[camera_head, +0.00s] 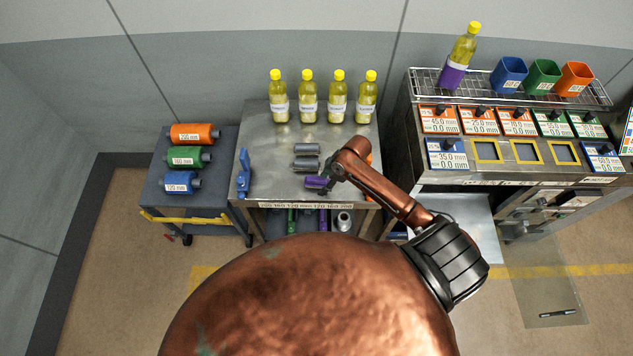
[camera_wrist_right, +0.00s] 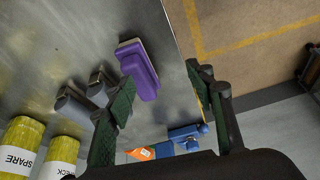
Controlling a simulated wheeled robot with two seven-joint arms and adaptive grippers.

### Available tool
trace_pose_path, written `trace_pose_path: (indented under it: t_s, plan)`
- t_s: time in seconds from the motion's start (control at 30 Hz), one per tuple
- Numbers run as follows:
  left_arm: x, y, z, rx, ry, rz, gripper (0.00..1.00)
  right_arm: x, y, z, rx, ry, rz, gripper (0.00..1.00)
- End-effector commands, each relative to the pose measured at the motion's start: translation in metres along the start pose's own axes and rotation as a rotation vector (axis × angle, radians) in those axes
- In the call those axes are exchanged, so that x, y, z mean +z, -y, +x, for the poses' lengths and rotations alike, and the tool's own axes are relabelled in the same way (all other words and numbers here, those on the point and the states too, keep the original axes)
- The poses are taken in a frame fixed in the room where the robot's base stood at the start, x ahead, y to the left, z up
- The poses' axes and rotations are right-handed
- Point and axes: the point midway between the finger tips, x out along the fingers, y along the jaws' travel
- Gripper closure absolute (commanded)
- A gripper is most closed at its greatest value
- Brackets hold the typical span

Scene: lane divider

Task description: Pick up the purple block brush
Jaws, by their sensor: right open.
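The purple block brush (camera_head: 314,183) lies near the front edge of the grey metal table (camera_head: 272,150), partly hidden by my right gripper in the head view. My right gripper (camera_head: 329,186) is just right of the brush. In the wrist view my right gripper (camera_wrist_right: 163,84) is open and empty; the brush lies beyond its left fingertip, not between the fingers. My left gripper is not in view.
Two grey blocks (camera_head: 306,149) lie behind the brush. Several yellow-capped bottles (camera_head: 308,97) line the table's back. A side cart (camera_head: 155,203) holds orange, green and blue rollers. A machine with a wire rack (camera_head: 507,92) stands right.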

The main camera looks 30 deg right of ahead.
Motion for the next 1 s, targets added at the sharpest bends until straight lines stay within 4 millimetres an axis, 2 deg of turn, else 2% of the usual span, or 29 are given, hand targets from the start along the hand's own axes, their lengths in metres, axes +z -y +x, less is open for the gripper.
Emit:
trace_pose_path:
  t_s: [0.03, 0.1, 0.2, 0.53, 0.8, 1.0]
  plan:
    - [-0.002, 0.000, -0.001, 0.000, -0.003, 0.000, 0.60, -0.004, -0.012, -0.004, -0.002, -0.001, -0.020, 0.51]
    - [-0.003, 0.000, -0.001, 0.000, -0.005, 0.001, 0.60, -0.007, -0.022, -0.006, -0.009, -0.008, -0.041, 0.51]
    - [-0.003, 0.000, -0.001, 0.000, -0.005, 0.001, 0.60, -0.011, -0.029, -0.004, -0.016, -0.014, -0.056, 0.51]
    - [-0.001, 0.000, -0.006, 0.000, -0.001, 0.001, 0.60, -0.011, -0.031, 0.028, -0.018, -0.016, -0.057, 0.51]
    - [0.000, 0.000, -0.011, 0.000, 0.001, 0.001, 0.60, -0.010, -0.034, 0.064, -0.016, -0.015, -0.057, 0.51]
    - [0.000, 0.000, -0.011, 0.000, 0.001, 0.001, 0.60, -0.009, -0.034, 0.070, -0.016, -0.014, -0.059, 0.51]
